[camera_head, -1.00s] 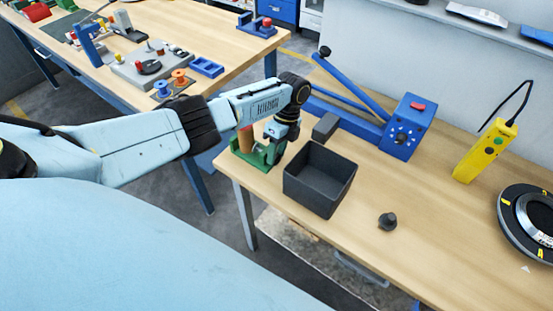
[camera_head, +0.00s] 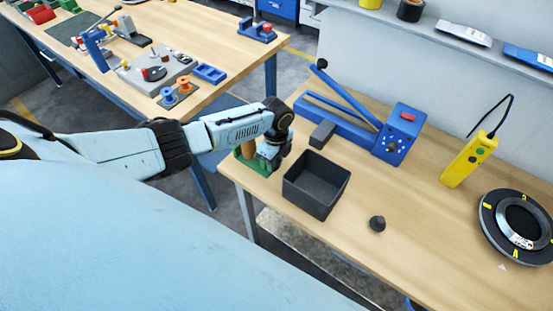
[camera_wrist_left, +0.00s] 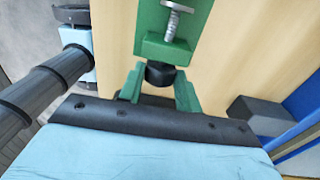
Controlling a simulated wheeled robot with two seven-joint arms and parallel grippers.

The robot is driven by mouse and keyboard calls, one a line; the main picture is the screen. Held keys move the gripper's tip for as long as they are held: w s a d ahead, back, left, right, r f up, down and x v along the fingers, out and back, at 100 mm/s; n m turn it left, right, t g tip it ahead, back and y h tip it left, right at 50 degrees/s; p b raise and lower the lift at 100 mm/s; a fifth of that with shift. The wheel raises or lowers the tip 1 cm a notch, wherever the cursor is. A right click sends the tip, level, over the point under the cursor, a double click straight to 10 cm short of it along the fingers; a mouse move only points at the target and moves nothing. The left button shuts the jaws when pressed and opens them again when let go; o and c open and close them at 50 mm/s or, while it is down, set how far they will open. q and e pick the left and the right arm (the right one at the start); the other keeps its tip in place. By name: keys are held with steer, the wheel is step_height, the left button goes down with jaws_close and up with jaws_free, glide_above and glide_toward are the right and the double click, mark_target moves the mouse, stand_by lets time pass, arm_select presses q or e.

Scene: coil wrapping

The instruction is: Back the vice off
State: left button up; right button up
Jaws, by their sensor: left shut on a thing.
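The green vice (camera_head: 250,163) stands at the near left corner of the right-hand workbench, with an orange-brown cylinder (camera_head: 248,149) upright at it. In the left wrist view, the vice's green body (camera_wrist_left: 165,48) carries a silver screw (camera_wrist_left: 172,20). A black knob (camera_wrist_left: 160,74) sits at the vice's near end. My left gripper (camera_head: 268,156) is beside the vice in the head view. In the wrist view its two green fingers (camera_wrist_left: 160,80) are shut on the black knob. The arm hides part of the vice in the head view. My right gripper is not in view.
A dark open bin (camera_head: 316,186) stands close right of the gripper, with a dark grey block (camera_head: 322,134) and a blue lever machine (camera_head: 400,135) behind. A small black knob-like piece (camera_head: 377,223), yellow pendant (camera_head: 466,160) and black ring (camera_head: 520,225) lie farther right.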

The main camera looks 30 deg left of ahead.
arm_select(q)
steer(key=shift+s+r+t+p, duration=0.15)
steer(key=shift+s+t+p, duration=0.4)
steer(key=shift+p, duration=0.7)
steer(key=shift+w+a+f+t, duration=0.15)
steer(key=shift+f+t, duration=0.15)
steer(key=shift+t, duration=1.05)
